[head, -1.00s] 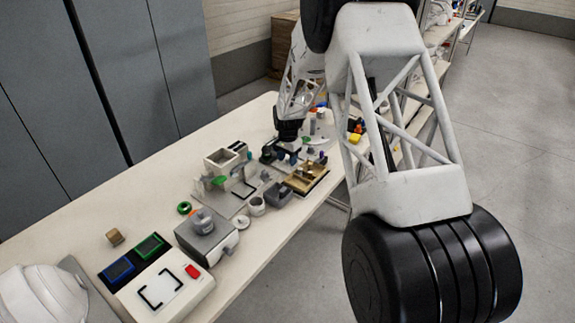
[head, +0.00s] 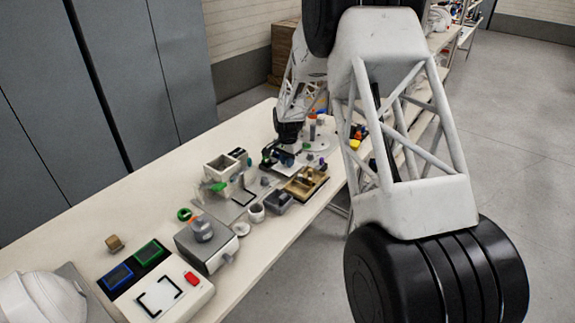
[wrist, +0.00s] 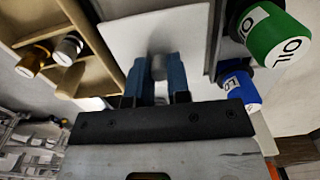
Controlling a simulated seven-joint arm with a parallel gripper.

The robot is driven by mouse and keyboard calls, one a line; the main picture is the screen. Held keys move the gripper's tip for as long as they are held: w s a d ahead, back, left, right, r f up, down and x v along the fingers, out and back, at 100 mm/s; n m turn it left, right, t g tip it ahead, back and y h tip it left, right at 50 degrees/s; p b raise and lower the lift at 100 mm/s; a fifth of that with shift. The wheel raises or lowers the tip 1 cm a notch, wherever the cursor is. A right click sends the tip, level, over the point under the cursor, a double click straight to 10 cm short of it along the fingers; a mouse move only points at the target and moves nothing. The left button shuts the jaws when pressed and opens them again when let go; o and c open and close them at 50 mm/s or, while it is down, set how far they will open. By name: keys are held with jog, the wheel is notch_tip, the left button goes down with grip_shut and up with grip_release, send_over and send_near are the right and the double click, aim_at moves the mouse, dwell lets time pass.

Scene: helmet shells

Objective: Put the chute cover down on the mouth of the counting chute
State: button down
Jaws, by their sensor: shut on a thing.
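My gripper (wrist: 157,85) has blue fingers, shut on a grey cylindrical knob (wrist: 158,66) in the wrist view. The knob appears to belong to a pale flat plate (wrist: 130,38) behind the fingertips, which I take to be the chute cover. In the head view my gripper (head: 280,155) is small and dark over the far part of the table. A white open-topped box (head: 213,171), likely the counting chute, stands to its left and nearer me. Its open top is uncovered. I cannot tell the plate's height above the table.
A beige compartment tray (head: 298,191) is to the right of the box; it also shows in the wrist view (wrist: 92,84). Green (wrist: 272,38) and blue (wrist: 238,92) labelled containers are close to my gripper's right. A grey machine (head: 207,248) stands nearer me.

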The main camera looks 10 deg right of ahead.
notch_tip(320, 180, up, 8)
jog(key=shift+r, duration=0.1)
dwell(0.4)
dwell(0.5)
jog(key=s+a+r, duration=0.3)
jog(key=s+a, duration=0.6)
jog(key=s, duration=0.1)
jog(key=s+a+r, duration=0.3)
jog(key=s+a, duration=0.6)
jog(key=s, duration=0.2)
jog(key=shift+s+a+r, duration=0.25)
jog(key=shift+s+r, duration=0.05)
jog(key=shift+w, duration=0.1)
send_near(220, 155)
jog(key=s+f, duration=0.2)
jog(key=s, duration=0.2)
jog(key=shift+s+d+f, duration=0.4)
jog(key=shift+f, duration=1.75)
jog(key=shift+f, duration=0.1)
